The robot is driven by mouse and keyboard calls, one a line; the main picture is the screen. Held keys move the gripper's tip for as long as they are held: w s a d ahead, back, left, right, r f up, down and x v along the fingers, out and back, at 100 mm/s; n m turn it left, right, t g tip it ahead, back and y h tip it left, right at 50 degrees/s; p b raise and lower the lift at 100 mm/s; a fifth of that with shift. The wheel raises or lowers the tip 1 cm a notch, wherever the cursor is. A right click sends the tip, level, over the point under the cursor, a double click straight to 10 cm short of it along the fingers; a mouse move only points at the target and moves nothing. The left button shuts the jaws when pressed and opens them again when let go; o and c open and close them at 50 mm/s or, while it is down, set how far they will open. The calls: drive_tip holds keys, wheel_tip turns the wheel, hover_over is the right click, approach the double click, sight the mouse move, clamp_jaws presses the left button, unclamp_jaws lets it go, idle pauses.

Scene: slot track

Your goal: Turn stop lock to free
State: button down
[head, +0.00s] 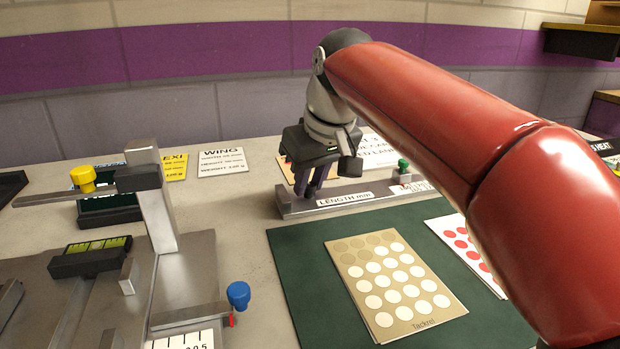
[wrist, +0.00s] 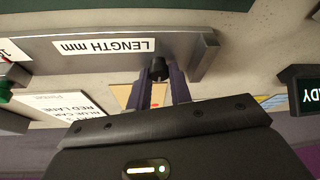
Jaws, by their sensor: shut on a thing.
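My gripper (head: 305,189) is at the left part of a grey length gauge (head: 284,207) labelled "LENGTH mm", fingers pointing down. In the wrist view my gripper (wrist: 159,80) has its two purple fingers on either side of a small black knob (wrist: 158,67) by the gauge, shut on it. The head view hides this knob behind the fingers. A green knob (head: 403,165) stands upright at the gauge's right end, beside a small white label (head: 412,187) too small to read. It partly shows at the left edge of the wrist view (wrist: 5,95). No stop lock is clearly marked.
A dark green mat (head: 300,265) with a card of round stickers (head: 350,285) lies in front of the gauge. A grey fixture with a yellow knob (head: 83,178) and a blue knob (head: 238,294) stands at left. Printed cards (head: 222,162) lie behind. Bare table separates fixture and mat.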

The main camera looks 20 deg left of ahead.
drive_tip(key=shift+r+n, duration=0.1)
drive_tip(key=shift+n, duration=0.2)
idle(0.4)
drive_tip(key=c, duration=1.3)
unclamp_jaws()
drive_tip(key=shift+o, duration=0.2)
drive_tip(key=v, duration=0.7)
drive_tip(key=shift+d+r, duration=0.2)
drive_tip(key=shift+r, duration=0.1)
